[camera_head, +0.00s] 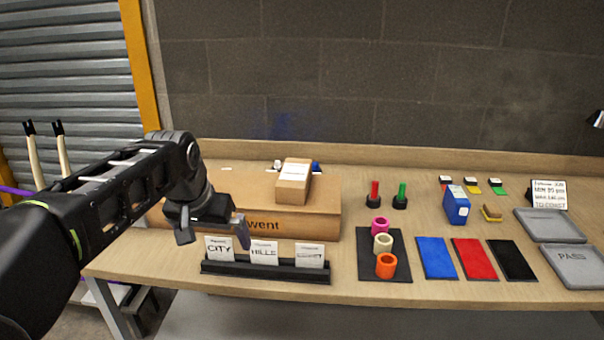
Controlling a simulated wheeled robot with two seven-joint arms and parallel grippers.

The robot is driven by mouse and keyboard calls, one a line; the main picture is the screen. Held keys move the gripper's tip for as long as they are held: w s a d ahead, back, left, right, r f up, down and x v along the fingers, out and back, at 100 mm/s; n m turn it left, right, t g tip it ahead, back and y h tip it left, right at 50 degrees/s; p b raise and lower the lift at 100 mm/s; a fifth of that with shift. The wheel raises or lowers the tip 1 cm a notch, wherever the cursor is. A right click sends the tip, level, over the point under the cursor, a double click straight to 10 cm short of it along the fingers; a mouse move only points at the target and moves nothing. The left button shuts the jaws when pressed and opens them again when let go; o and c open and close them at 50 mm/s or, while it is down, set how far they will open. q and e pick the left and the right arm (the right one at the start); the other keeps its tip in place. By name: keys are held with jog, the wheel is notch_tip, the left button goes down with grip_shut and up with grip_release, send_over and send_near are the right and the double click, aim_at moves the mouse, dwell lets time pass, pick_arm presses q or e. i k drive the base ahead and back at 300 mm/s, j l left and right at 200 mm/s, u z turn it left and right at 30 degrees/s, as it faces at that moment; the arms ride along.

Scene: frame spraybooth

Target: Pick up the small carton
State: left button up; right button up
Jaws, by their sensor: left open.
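The small carton (293,184) is a brown box with a white label on its top. It sits on top of a larger flat brown carton (318,225) marked "...went". My left gripper (213,236) is open and empty, with its fingers apart, in front of the larger carton's left part. It is to the left of the small carton and nearer the front edge, apart from it. My right gripper is not in view.
A black rack (265,269) with cards CITY, HILLS and a third stands in front of the cartons. To the right are coloured rings on a black mat (398,267), a blue box (456,205), coloured mats and grey trays (578,262). Small items stand behind the small carton.

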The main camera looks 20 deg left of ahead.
aim_at(292, 187)
jog(key=i, duration=1.2)
